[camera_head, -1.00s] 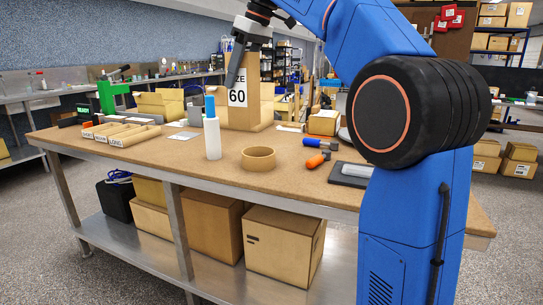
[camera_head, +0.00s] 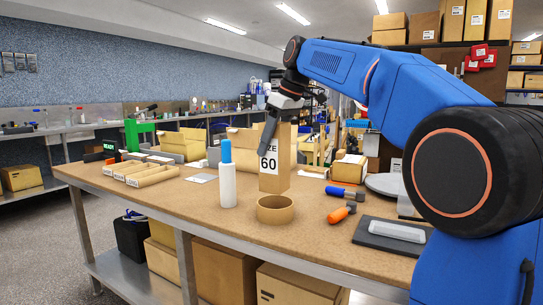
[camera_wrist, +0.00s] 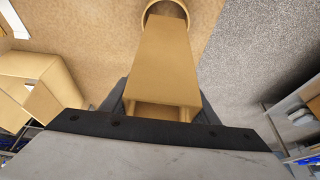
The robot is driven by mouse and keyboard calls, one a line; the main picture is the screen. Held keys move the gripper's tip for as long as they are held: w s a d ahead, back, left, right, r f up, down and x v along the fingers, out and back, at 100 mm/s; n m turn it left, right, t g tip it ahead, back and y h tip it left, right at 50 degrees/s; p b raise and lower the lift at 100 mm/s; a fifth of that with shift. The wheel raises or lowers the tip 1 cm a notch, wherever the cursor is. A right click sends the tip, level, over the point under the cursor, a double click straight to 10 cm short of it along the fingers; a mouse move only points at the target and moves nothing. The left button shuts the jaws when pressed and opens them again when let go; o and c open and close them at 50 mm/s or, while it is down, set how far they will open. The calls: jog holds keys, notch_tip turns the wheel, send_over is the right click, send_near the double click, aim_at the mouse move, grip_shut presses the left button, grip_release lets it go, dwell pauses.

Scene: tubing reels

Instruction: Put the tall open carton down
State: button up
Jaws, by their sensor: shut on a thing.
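The tall open carton (camera_head: 278,180) is light brown with a white label that reads 60. It hangs upright from my gripper (camera_head: 271,135) in the head view. My gripper is shut on its upper part, with a dark finger against the side. In the wrist view the carton (camera_wrist: 165,60) runs away from between the fingers, its open end near me. A round, open brown ring (camera_head: 275,209) sits on the table just in front of the carton's lower end. I cannot tell whether the carton's bottom touches the table (camera_head: 190,215).
A white bottle with a blue cap (camera_head: 228,185) stands left of the ring. Tools with blue and orange handles (camera_head: 345,192) lie to the right, by a dark tray (camera_head: 375,240). Labelled shallow bins (camera_head: 135,172) stand at the left. The front left tabletop is bare.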

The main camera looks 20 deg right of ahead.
aim_at(271, 155)
jog(key=shift+f, duration=1.85)
jog(key=o, duration=1.1)
jog(key=shift+c, duration=0.2)
jog(key=shift+r, duration=0.1)
jog(key=shift+r, duration=0.3)
jog(key=v, duration=1.2)
